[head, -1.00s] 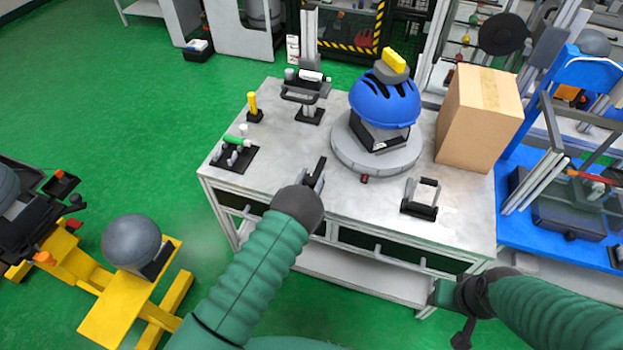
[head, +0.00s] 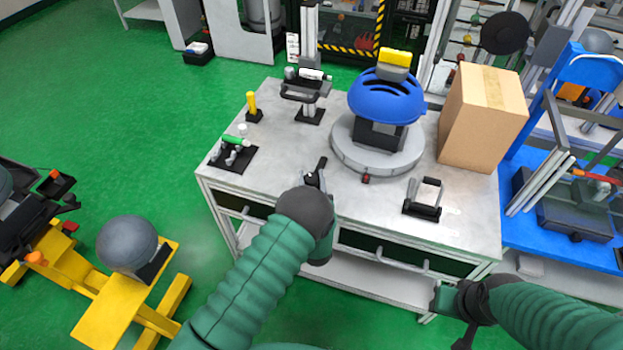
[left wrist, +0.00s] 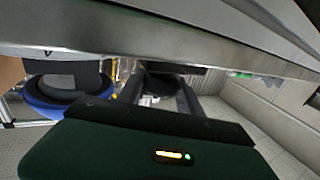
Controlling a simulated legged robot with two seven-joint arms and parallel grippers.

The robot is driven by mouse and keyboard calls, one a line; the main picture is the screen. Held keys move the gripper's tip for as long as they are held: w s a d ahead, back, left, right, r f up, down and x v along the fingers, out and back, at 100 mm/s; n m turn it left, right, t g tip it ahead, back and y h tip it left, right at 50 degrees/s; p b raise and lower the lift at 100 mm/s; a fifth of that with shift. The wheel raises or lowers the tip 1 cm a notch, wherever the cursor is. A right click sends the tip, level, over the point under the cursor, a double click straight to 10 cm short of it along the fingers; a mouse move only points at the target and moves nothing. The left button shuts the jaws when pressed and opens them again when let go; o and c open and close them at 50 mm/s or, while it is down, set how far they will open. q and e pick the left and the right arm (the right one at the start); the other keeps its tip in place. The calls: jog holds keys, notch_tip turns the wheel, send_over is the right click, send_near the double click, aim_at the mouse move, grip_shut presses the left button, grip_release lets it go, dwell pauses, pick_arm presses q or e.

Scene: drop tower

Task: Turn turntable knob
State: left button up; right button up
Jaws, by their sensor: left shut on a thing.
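The round grey turntable (head: 350,157) stands on the metal table, bearing a dark block (head: 380,135), a blue helmet (head: 385,98) and a yellow-topped piece (head: 395,60). My left gripper (head: 317,178) is at the table's front edge, left of the turntable. It is shut on a black knob (head: 322,163), which also shows between the fingers in the left wrist view (left wrist: 160,84). The wrist hides part of the grip. My right gripper (head: 447,298) is low at the right, in front of the table; its jaws are unclear.
A cardboard box (head: 482,118) stands right of the turntable. A black stand with a grey handle (head: 424,198) is at the front right. A clamp fixture (head: 232,152) and a yellow peg (head: 252,104) are on the left. Drawer handles (head: 402,262) stick out in front.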

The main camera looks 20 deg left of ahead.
pick_arm(q)
jog(key=o, duration=1.4)
jog(key=shift+c, duration=0.2)
jog(key=v, duration=1.6)
jog(key=shift+s+d, duration=0.2)
jog(key=shift+s, duration=0.15)
